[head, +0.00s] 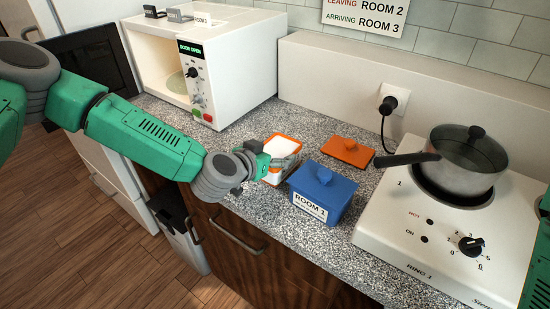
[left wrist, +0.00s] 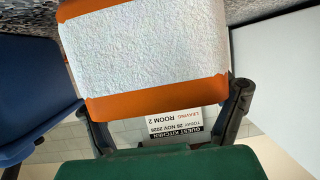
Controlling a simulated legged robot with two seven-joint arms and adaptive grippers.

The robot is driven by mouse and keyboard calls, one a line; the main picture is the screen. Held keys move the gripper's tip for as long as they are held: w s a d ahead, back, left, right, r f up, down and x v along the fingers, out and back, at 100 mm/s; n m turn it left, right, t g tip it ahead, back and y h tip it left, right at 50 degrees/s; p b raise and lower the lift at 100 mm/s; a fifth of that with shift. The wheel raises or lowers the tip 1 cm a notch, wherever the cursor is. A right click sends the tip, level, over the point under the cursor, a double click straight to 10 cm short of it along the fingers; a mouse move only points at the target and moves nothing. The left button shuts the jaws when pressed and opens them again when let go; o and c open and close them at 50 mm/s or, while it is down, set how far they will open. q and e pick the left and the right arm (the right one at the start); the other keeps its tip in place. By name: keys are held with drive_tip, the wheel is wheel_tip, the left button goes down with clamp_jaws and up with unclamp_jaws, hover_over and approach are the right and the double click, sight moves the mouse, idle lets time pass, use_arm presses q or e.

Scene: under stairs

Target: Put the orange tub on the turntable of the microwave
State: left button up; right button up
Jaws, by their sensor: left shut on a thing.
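The orange tub (head: 294,138) is on or just above the counter, left of the blue tub; I cannot tell whether it touches the counter. It shows a rough white surface between orange edges in the left wrist view (left wrist: 145,102). My left gripper (head: 275,160) is shut on it, with dark fingers at either side in the wrist view. The microwave (head: 235,70) stands at the back left with its door (head: 95,65) open and DOOR OPEN on its display. Part of its pale round turntable (head: 176,84) shows inside. My right gripper is out of view.
A blue lidded tub (head: 320,195) labelled ROOM 1 stands close to the right of the orange tub. An orange lid (head: 347,151) lies behind it. A pot (head: 468,160) sits on the hob (head: 440,255), its handle pointing left. Counter before the microwave (head: 225,140) is clear.

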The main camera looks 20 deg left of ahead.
use_arm(q)
drive_tip(key=shift+a+r, duration=0.1)
drive_tip(key=shift+a, duration=0.3)
drive_tip(key=shift+a+r, duration=0.15)
drive_tip(key=shift+r, duration=0.1)
drive_tip(key=shift+a+r, duration=0.15)
drive_tip(key=shift+r, duration=0.5)
drive_tip(key=r, duration=0.7)
drive_tip(key=shift+d+r, duration=0.2)
drive_tip(key=shift+r, duration=0.2)
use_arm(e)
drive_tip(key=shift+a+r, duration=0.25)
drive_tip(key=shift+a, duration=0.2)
